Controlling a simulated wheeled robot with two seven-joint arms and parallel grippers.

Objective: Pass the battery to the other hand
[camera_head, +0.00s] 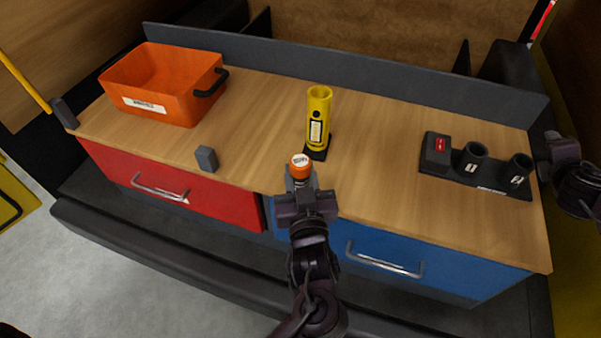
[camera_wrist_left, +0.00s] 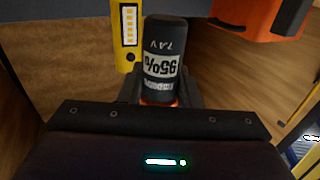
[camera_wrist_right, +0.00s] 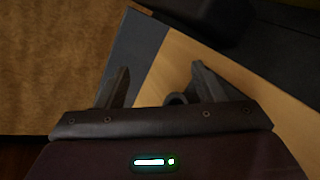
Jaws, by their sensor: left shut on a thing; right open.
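The battery (camera_head: 301,164) shows an orange end in the head view, held in my left gripper (camera_head: 301,184) above the front edge of the bench. In the left wrist view the battery (camera_wrist_left: 165,55) is a dark cylinder with a white 95% label and 7.4 V print, between the shut fingers. My right gripper (camera_wrist_right: 160,85) is open and empty in its wrist view. In the head view its arm shows at the right edge, beside the bench's right end and well apart from the battery.
A yellow cylinder (camera_head: 319,112) stands on a black base just behind the battery. An orange bin (camera_head: 145,106) is at back left and a small grey block (camera_head: 206,159) near the front edge. A black holder (camera_head: 437,165) with two round wells is at right. Bare bench (camera_head: 385,160) lies between.

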